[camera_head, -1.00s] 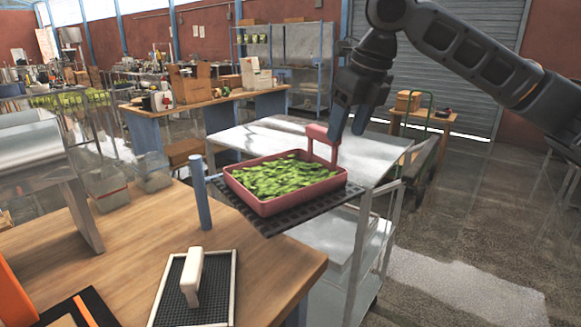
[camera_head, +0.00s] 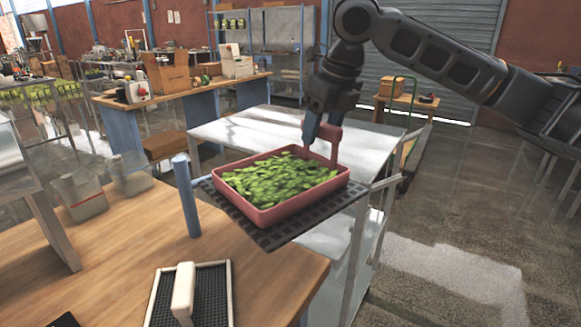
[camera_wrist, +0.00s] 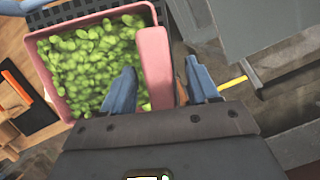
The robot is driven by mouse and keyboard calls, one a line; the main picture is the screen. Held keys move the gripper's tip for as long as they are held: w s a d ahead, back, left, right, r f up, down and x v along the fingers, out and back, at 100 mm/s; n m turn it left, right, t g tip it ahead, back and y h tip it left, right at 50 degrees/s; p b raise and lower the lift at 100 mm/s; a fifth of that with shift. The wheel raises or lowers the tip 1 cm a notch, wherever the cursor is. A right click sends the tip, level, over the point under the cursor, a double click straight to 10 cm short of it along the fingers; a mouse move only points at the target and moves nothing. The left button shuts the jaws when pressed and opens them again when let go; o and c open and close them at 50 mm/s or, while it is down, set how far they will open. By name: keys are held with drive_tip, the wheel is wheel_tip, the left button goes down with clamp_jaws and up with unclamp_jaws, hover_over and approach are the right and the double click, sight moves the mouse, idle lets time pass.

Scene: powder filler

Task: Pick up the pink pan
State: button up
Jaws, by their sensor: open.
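The pink pan (camera_head: 262,214) is a shallow tray full of green leafy pieces, resting on a dark grid shelf (camera_head: 285,235) at the wooden table's far corner. Its upright pink handle (camera_head: 334,146) rises at the far right side. My gripper (camera_head: 318,132) is at the handle, pointing down. In the wrist view, the blue fingers of my gripper (camera_wrist: 165,80) stand apart, one on each side of the pink handle (camera_wrist: 155,65), with gaps showing. The pan (camera_wrist: 52,75) and green pieces lie on the left of that view.
A wooden table (camera_head: 110,270) holds a black screen with a white handle (camera_head: 184,288) in front. A blue post (camera_head: 186,195) stands left of the pan. A metal cart (camera_head: 240,130) is behind it. Open floor (camera_head: 470,220) lies to the right.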

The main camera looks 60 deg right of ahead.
drive_tip(key=shift+x, duration=1.9)
drive_tip(key=shift+c, duration=0.3)
clamp_jaws()
